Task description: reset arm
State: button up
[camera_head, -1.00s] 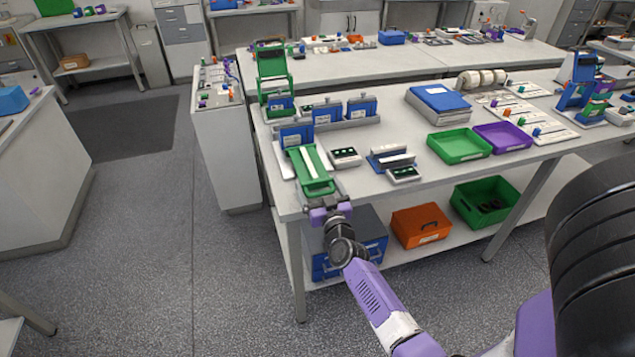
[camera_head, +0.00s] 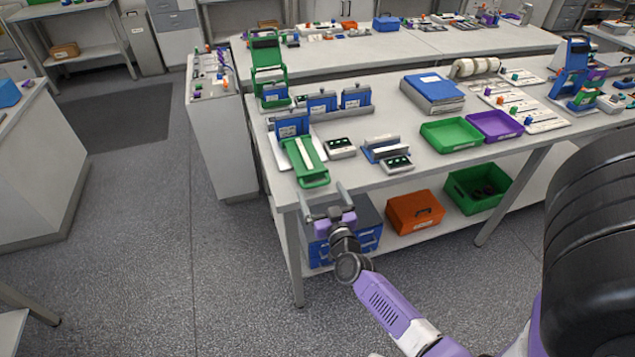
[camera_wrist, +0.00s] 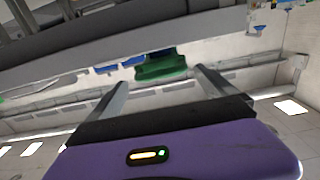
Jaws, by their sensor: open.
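My gripper (camera_head: 324,200) is open in the head view, with its two fingers apart and nothing between them. It is at the front edge of the white bench (camera_head: 400,175), near the green-handled device (camera_head: 308,163), and apart from it. The device lies on the bench's front left corner, with a blue block (camera_head: 291,127) behind its white and green bar. In the wrist view my two fingers (camera_wrist: 160,90) are spread, with a green part (camera_wrist: 160,68) seen beyond the space between them.
A green tray (camera_head: 451,137) and a purple tray (camera_head: 495,127) are to the right on the bench. On the shelf below are a blue box (camera_head: 362,238), an orange box (camera_head: 414,212) and a green bin (camera_head: 466,204). The floor to the left is clear.

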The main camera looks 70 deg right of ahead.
jog(key=shift+s+a, duration=0.35)
jog(key=shift+a, duration=0.1)
dwell(0.4)
jog(key=a+r+n+t+y+b, duration=0.1)
jog(key=a+r+n+t+y, duration=0.2)
jog(key=a, duration=0.5)
jog(key=a+r+n+t+y, duration=0.1)
jog(key=a+r+t+y, duration=0.1)
jog(key=a+r, duration=0.35)
jog(key=s+a+n+g+y+b, duration=0.1)
jog(key=s+a+n+y+b, duration=0.1)
jog(key=s+a, duration=0.7)
jog(key=s+a+r+n+y+b, duration=0.1)
jog(key=s+a+y, duration=0.5)
jog(key=a, duration=0.9)
jog(key=s+n+b, duration=0.1)
jog(key=s+n, duration=0.1)
jog(key=s, duration=0.1)
jog(key=shift+s+a+r+n+g+y, duration=0.15)
jog(key=shift+a+r+n+g+y, duration=0.05)
jog(key=shift+n+g+y, duration=0.2)
